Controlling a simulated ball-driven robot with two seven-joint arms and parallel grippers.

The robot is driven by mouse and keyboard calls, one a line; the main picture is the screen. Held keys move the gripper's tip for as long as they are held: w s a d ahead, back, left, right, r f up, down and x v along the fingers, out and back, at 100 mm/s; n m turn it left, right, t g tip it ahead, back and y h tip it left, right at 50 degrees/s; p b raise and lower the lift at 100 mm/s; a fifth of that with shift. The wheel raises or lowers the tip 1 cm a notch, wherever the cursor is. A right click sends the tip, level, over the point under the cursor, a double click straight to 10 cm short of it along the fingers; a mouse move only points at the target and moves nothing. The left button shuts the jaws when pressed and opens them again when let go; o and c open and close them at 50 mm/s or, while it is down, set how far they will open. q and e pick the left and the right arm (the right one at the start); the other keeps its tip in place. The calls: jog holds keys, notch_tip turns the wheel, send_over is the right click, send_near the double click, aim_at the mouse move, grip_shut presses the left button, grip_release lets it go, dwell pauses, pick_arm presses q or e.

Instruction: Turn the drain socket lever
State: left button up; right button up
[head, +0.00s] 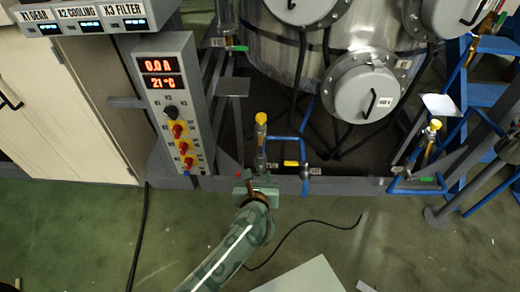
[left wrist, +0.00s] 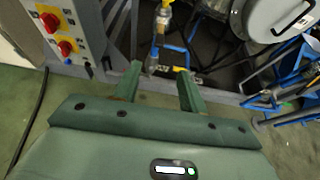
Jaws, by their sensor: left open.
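A yellow lever (head: 291,164) sits low on the blue pipework in front of the steel tank. It looks like the drain socket lever, though no readable label confirms this. In the left wrist view the yellow lever (left wrist: 180,69) shows small, near the tip of the right finger. My left gripper (head: 257,181) is open and empty, just left of and below the lever in the head view. Its two fingers (left wrist: 160,69) point toward the pipework and stand apart. I see no contact with the lever. My right gripper is out of view.
A yellow-topped valve (head: 261,118) stands above my left gripper. A control panel (head: 172,110) with red knobs is to the left. The steel tank (head: 290,50) rises behind. Blue frames (head: 480,120) crowd the right. A black cable (head: 310,224) lies on the green floor.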

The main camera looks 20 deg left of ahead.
aim_at(259, 155)
pick_arm(q)
jog(key=b+x, duration=0.6)
jog(key=x, duration=0.7)
jog(key=shift+w+a+f, duration=0.15)
jog(key=shift+w+f, duration=0.05)
jog(key=shift+f, duration=0.1)
jog(key=shift+w+a, duration=0.15)
jog(key=shift+w, duration=0.4)
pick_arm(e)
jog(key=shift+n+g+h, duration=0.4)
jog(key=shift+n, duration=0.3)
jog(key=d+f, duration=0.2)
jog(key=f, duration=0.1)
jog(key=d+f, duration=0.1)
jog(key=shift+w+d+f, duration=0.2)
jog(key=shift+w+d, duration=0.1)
pick_arm(q)
grip_shut()
